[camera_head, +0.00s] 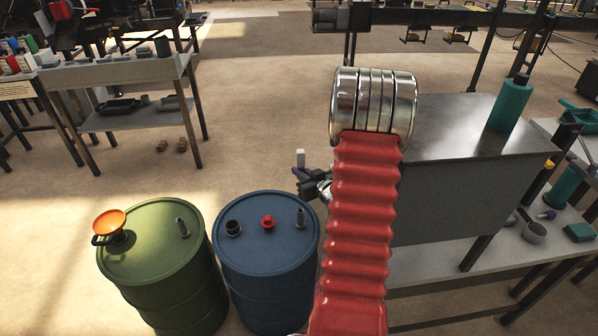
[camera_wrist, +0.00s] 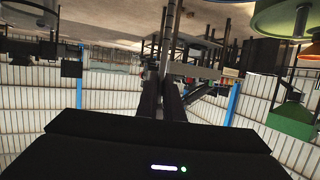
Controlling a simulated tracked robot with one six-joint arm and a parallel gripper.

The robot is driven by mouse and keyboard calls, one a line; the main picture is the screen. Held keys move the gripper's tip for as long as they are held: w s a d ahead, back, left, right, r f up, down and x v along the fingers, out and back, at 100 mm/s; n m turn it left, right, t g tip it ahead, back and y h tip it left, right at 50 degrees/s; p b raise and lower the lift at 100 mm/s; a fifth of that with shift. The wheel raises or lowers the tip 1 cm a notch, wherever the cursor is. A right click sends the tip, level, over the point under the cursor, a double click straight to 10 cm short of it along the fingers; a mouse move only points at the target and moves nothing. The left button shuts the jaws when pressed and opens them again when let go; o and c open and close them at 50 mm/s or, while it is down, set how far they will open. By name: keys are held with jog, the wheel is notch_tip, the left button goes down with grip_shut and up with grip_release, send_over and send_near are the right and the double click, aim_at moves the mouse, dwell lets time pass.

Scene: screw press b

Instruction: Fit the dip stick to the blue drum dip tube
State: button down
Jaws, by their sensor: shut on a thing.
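The blue drum (camera_head: 268,262) stands at lower centre in the head view. A short grey tube (camera_head: 300,218) stands upright near the right of its lid and looks like the dip tube. My gripper (camera_head: 308,187) is just beyond and above that tube, partly hidden by my red arm. In the wrist view my gripper (camera_wrist: 162,92) is shut on a thin dark rod, the dip stick (camera_wrist: 169,38), which runs to the top edge. A pale block (camera_head: 300,158) shows above the gripper and may be the stick's top. The stick's lower end is not clearly visible.
A red cap (camera_head: 267,222) and a black bung (camera_head: 233,229) sit on the blue lid. A green drum (camera_head: 165,265) with an orange funnel (camera_head: 110,225) stands close at left. A grey bench cabinet (camera_head: 470,180) is to the right. Open floor lies behind the drums.

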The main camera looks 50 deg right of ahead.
jog(key=shift+f, duration=6.95)
jog(key=c, duration=1.8)
grip_release()
jog(key=shift+r, duration=0.1)
